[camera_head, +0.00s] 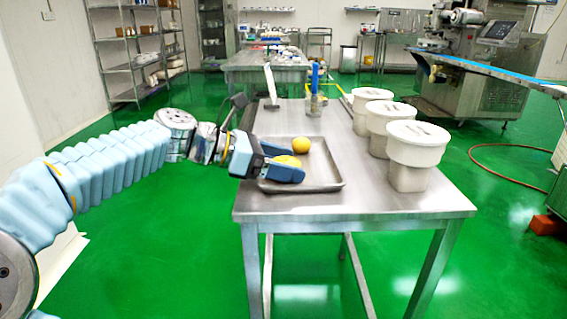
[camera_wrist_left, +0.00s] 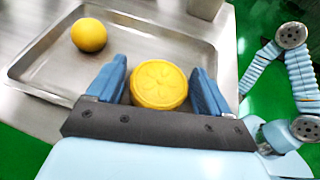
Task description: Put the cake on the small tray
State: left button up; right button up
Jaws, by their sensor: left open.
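A round yellow cake (camera_wrist_left: 158,84) with a flower-like pattern on top sits between the two blue fingers of my left gripper (camera_wrist_left: 160,76). In the head view the cake (camera_head: 289,160) is partly hidden by the near finger of the left gripper (camera_head: 284,163). The gripper is open around the cake, low over the left part of a metal tray (camera_head: 330,187). I cannot tell whether the fingers touch the cake. A smooth yellow ball (camera_head: 301,145) lies apart in the tray, beyond the cake; it also shows in the wrist view (camera_wrist_left: 89,35). My right gripper is not in view.
The tray rests on a steel table (camera_head: 380,197). Several white lidded containers (camera_head: 416,145) stand along its right side. A blue-handled tool in a container (camera_head: 315,100) and a scraper-like tool (camera_head: 270,84) stand behind the tray. The table's front is clear.

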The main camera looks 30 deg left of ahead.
pick_arm(q)
jog(key=p+v, duration=0.1)
jog(key=v, duration=1.1)
